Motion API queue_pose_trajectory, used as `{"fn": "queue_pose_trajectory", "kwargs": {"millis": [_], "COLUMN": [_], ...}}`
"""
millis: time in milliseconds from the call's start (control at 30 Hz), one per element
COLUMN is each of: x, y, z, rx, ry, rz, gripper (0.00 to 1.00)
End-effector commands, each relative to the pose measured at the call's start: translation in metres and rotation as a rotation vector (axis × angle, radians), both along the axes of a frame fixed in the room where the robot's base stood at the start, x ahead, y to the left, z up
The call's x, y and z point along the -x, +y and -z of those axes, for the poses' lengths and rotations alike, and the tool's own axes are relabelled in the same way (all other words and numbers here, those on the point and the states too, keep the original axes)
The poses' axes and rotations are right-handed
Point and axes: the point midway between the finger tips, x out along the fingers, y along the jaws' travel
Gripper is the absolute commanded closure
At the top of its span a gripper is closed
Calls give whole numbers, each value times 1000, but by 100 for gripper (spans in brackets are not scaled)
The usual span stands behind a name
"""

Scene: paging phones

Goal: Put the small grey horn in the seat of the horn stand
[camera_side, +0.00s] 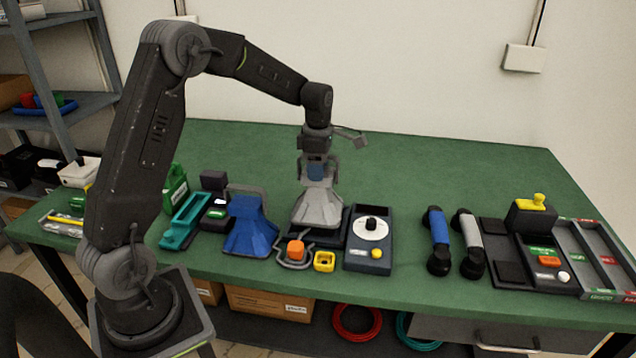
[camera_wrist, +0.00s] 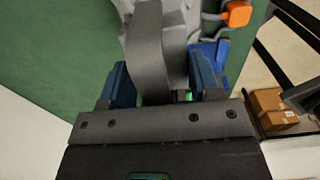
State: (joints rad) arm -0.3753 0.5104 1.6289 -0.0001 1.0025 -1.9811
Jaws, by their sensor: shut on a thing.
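The small grey horn (camera_side: 318,208) hangs upright with its flared mouth down, and my gripper (camera_side: 318,176) is shut on its upper bracket. In the wrist view, the grey bracket of the horn (camera_wrist: 155,45) lies between the two blue fingers of my gripper (camera_wrist: 161,82). A dark, low base (camera_side: 332,238), which looks like the horn stand, shows directly under and around the horn's mouth. The horn hides most of this base and its seat. I cannot tell whether the horn touches it.
A blue horn (camera_side: 250,228) with a grey bracket stands close on the left. An orange-topped piece (camera_side: 295,250) and a yellow square piece (camera_side: 324,262) lie in front. A dial phone box (camera_side: 370,240) is close on the right, with handsets farther right. The table's back is clear.

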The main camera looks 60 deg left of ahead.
Motion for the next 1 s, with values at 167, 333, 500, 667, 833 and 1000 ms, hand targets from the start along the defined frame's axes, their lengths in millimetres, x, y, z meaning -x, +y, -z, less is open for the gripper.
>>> {"fn": "queue_pose_trajectory", "kwargs": {"millis": [167, 333, 500, 667, 833, 1000], "x": [0, 0, -1, 0, 0, 0], "y": [0, 0, 1, 0, 0, 0], "z": [16, 37, 38, 40, 41, 41], "rx": [0, 1, -1, -1, -1, -1], "ry": [0, -1, -4, -2, -1, -1], "rz": [0, 0, 0, 0, 0, 0], "gripper": [97, 97, 97, 97, 32, 18]}}
